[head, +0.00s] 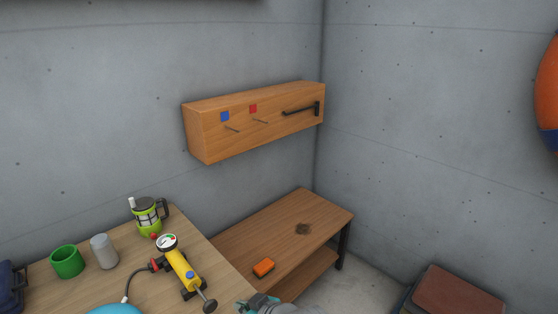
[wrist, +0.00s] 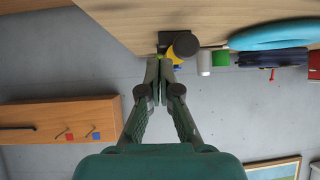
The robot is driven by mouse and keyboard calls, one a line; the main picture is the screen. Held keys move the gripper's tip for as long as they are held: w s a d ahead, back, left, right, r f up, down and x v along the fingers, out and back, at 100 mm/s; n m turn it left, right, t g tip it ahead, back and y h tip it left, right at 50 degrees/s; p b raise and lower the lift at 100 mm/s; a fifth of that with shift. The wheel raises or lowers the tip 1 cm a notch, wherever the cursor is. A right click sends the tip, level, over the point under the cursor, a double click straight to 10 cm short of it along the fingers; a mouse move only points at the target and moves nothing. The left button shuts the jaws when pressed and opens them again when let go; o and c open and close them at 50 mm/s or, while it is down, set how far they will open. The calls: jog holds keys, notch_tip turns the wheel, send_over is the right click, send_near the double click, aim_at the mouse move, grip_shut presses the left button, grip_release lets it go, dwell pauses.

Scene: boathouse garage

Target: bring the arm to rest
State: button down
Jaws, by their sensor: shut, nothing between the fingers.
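My gripper (wrist: 159,66) is shut and empty in the wrist view, its two fingertips together. In the head view only a part of it (head: 258,303) shows at the bottom edge, in front of the low wooden bench. The wrist view is upside down, with the table edge at the top and grey wall behind the fingers. The fingertips appear close to the dark round end of the pump in that picture; I cannot tell the real distance.
The table (head: 202,236) holds a yellow pump with a gauge (head: 180,268), a green lantern (head: 146,216), a grey can (head: 104,251) and a green mug (head: 67,262). An orange block (head: 264,267) lies on the bench (head: 275,233). A wooden wall cabinet (head: 255,130) hangs above.

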jog(key=s+d+f+m+t+h, duration=0.25)
jog(key=s+d+f, duration=0.35)
jog(key=s+d, duration=0.3)
jog(key=s+d+f+m+t+h, duration=0.2)
jog(key=s+d+f+m, duration=0.3)
jog(key=s+d, duration=0.5)
jog(key=s+d+r+t+h, duration=0.1)
jog(key=s+d+r, duration=0.1)
jog(key=s, duration=0.5)
jog(key=s+d+r+m+t+h, duration=0.1)
jog(key=s+d+r, duration=0.2)
jog(key=s, duration=0.5)
jog(key=s+d+r+t+h, duration=0.1)
jog(key=s+d+r, duration=0.2)
jog(key=s, duration=0.4)
jog(key=shift+s+r+m+h, duration=0.3)
jog(key=shift+r+m+h, duration=0.05)
jog(key=shift+r, duration=0.45)
jog(key=shift+d, duration=0.1)
